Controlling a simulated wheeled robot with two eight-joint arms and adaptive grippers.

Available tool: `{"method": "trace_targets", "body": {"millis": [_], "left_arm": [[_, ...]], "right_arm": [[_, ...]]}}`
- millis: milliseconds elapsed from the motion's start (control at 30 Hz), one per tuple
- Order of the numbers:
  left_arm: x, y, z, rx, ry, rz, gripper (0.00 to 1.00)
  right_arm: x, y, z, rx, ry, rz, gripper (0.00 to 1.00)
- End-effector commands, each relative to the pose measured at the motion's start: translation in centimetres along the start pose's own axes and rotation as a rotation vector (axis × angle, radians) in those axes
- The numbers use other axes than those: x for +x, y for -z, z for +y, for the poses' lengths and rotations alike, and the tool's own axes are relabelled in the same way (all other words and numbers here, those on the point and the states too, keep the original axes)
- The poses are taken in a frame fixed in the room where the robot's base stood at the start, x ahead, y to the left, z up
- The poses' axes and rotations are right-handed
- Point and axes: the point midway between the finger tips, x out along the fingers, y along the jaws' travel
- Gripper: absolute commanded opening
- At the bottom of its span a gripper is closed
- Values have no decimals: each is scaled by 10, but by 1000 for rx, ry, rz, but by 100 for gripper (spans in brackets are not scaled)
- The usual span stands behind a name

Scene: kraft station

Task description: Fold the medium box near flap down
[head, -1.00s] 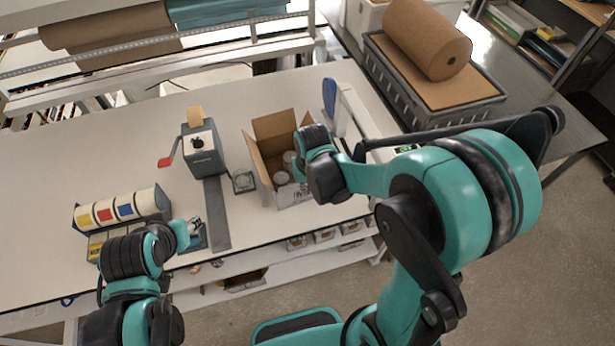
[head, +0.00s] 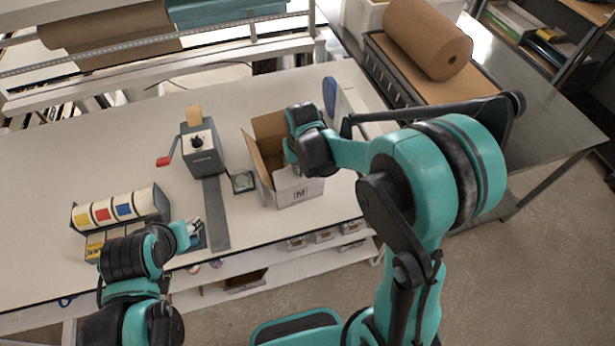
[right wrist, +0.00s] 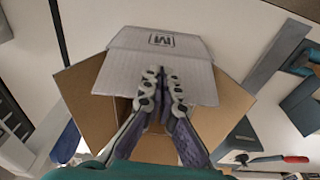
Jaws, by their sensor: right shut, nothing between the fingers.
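The medium box (head: 256,160), white outside and brown inside, stands on the bench. Its near wall carries a dark M mark (right wrist: 160,40). In the right wrist view the white near flap (right wrist: 115,80) leans inward from the near wall over part of the opening. The brown side flaps (right wrist: 80,92) are spread outward. My right gripper (right wrist: 162,82) is shut and empty, its fingertips at the near flap's inner part; exact contact is unclear. The box's contents are hidden. My left gripper (head: 196,232) is low over the bench's front edge; its jaws are too small to read.
A grey device with a red-knobbed crank (head: 200,150) and a small dark square item (head: 243,181) stand left of the box. A label dispenser (head: 120,208) is farther left.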

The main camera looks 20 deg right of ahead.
Motion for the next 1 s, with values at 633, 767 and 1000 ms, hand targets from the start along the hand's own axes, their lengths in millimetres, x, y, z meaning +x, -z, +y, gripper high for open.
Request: {"method": "trace_targets", "body": {"millis": [633,767,1000], "left_arm": [[9,-6,0,0,0,0,40],[13,-10,0,0,0,0,40],[15,-11,0,0,0,0,40]], "right_arm": [[11,18,-2,0,0,0,0],[17,29,-3,0,0,0,0],[18,36,-4,0,0,0,0]]}}
